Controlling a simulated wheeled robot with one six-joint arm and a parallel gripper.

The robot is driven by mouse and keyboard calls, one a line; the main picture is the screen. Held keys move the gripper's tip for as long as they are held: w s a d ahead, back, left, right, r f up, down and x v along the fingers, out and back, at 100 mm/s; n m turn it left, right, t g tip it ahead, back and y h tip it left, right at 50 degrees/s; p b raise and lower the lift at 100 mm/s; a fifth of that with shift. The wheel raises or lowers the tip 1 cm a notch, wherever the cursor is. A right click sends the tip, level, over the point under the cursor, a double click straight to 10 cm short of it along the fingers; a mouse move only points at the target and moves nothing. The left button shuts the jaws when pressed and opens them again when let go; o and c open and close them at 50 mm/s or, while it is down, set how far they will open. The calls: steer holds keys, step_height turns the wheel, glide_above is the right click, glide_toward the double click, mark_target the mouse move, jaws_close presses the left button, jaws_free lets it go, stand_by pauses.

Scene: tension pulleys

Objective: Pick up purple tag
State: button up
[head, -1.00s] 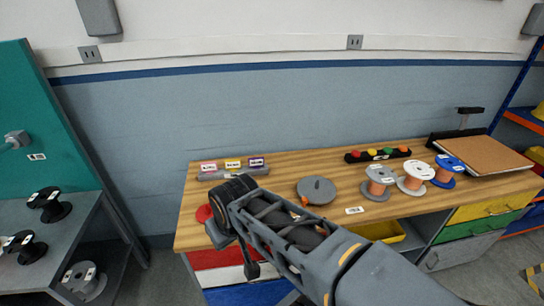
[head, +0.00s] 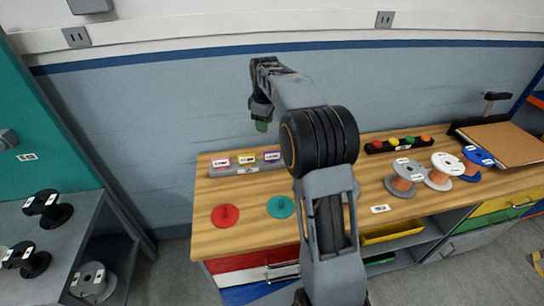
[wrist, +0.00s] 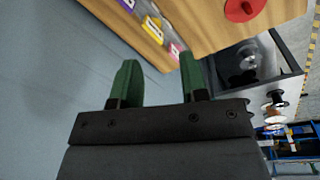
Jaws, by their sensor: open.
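The purple tag (head: 272,156) stands at the right end of a row of three tags in a grey holder (head: 240,171) on the wooden bench. In the wrist view the purple tag (wrist: 128,4) shows at the top edge, partly cut off. My gripper (head: 261,126) hangs above and behind the tag row, close to the wall. In the wrist view its two green fingers (wrist: 158,75) are apart with nothing between them. The fingers are clear of the tags.
A yellow tag (head: 246,159) and a pink tag (head: 221,162) stand left of the purple one. A red disc (head: 225,215) and a teal disc (head: 281,207) lie in front. Spools (head: 404,178) and a black rack of coloured knobs (head: 398,145) are at right.

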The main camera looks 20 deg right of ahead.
steer(key=w+d+f+n+g, duration=0.1)
steer(key=w+d+f+n, duration=0.45)
steer(key=w+f, duration=0.3)
glide_above(272, 160)
step_height(272, 160, down, 9)
steer(key=shift+w+f+p, duration=0.1)
steer(key=shift+p, duration=0.3)
steer(key=shift+w+d+f+p, duration=0.1)
steer(key=shift+f+p, duration=0.35)
steer(key=shift+f, duration=1.2)
steer(key=shift+w+d+f+p, duration=0.1)
steer(key=shift+f+p, duration=0.3)
steer(key=shift+f, duration=1.2)
jaws_close()
